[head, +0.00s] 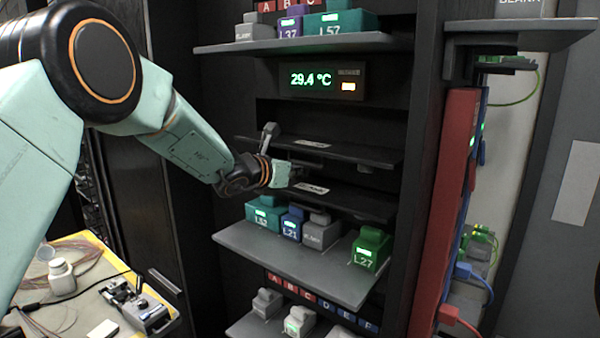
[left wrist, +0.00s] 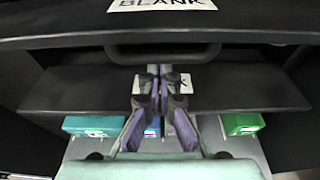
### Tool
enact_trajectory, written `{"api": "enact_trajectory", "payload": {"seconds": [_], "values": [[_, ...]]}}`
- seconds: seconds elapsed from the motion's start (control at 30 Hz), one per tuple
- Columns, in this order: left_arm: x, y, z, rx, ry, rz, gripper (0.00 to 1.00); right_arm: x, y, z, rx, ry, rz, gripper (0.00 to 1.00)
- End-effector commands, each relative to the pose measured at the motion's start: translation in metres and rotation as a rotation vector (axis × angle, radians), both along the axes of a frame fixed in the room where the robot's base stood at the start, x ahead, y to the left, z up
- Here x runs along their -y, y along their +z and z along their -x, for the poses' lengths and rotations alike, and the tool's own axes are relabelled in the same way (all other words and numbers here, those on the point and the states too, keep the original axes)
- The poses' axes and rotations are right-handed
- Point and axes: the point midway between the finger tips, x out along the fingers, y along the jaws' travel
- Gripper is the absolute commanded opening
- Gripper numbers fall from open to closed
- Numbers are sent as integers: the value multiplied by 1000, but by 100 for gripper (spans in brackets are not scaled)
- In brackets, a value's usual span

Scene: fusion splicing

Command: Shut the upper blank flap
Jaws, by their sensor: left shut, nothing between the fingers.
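The upper blank flap (head: 365,155) is a dark panel sticking out from the rack below the temperature display, with a white label on top. In the left wrist view the upper flap (left wrist: 50,27) spans the top, with its BLANK label and a dark handle bar (left wrist: 165,54) beneath. A second, lower flap (head: 355,200) sticks out below it; it also shows in the left wrist view (left wrist: 235,92). My left gripper (head: 293,174) is shut and empty, at the left part of the flaps, about between their heights. I cannot tell whether it touches either. My right gripper is out of view.
Below the flaps, a grey shelf (head: 285,262) carries teal, blue, grey and green (head: 370,249) modules. Above are the display (head: 322,80) and another shelf (head: 290,45). A red panel (head: 445,200) stands right. A table with a bottle (head: 61,277) is lower left.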

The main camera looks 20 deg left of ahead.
Motion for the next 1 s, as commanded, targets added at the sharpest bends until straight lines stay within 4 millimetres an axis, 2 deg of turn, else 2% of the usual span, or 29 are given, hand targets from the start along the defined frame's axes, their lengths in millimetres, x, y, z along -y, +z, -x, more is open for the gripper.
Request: {"api": "enact_trajectory", "payload": {"seconds": [0.53,1.0], "values": [[-2,21,4,-34,0,-15,0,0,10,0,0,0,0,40],[-4,65,9,-34,-1,-15,0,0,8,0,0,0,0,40]]}}
